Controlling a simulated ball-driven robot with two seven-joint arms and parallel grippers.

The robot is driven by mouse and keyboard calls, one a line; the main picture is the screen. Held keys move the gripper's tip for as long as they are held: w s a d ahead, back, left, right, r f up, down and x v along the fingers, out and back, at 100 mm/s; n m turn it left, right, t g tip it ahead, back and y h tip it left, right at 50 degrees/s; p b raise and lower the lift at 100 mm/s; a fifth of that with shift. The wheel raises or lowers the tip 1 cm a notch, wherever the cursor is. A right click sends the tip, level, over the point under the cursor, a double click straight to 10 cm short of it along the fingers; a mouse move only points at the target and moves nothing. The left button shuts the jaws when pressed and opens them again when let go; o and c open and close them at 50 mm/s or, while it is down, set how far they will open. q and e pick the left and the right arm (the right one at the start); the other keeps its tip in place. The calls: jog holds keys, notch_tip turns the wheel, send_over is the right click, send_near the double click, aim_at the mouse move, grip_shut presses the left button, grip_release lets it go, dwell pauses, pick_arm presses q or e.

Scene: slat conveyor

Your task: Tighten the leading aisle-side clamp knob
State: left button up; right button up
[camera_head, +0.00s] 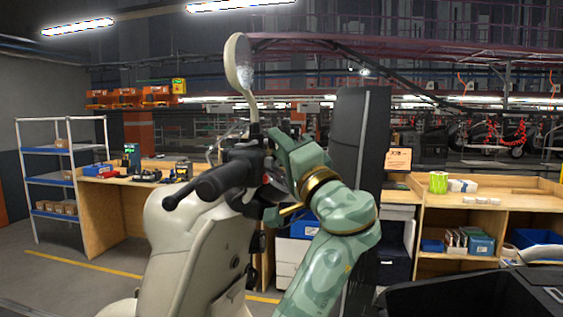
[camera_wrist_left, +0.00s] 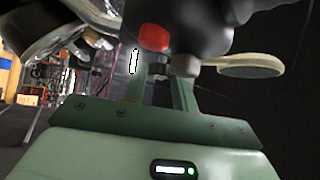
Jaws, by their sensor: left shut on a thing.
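A pale cream scooter body (camera_head: 195,245) stands upright in the middle of the head view, with a dark handlebar (camera_head: 222,180) and a round mirror (camera_head: 238,62) on a stalk. My green left gripper (camera_head: 272,152) is at the handlebar, near the foot of the mirror stalk. In the left wrist view its two fingers (camera_wrist_left: 165,75) are shut on a dark part of the handlebar (camera_wrist_left: 190,25), which bears a red button (camera_wrist_left: 154,37). The contact is partly hidden. I cannot make out a clamp knob for certain. My right gripper is out of view.
A wooden bench (camera_head: 105,215) with tools and a blue-shelved rack (camera_head: 55,150) stand at the left. A dark tall panel (camera_head: 362,130) rises behind my arm. Wooden shelves (camera_head: 500,200) with boxes stand at the right. Floor shows at the lower left.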

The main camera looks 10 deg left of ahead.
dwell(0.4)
pick_arm(q)
jog(key=o, duration=1)
jog(key=shift+c, duration=0.2)
jog(key=b+v, duration=0.1)
jog(key=v, duration=1.5)
jog(key=shift+f, duration=0.2)
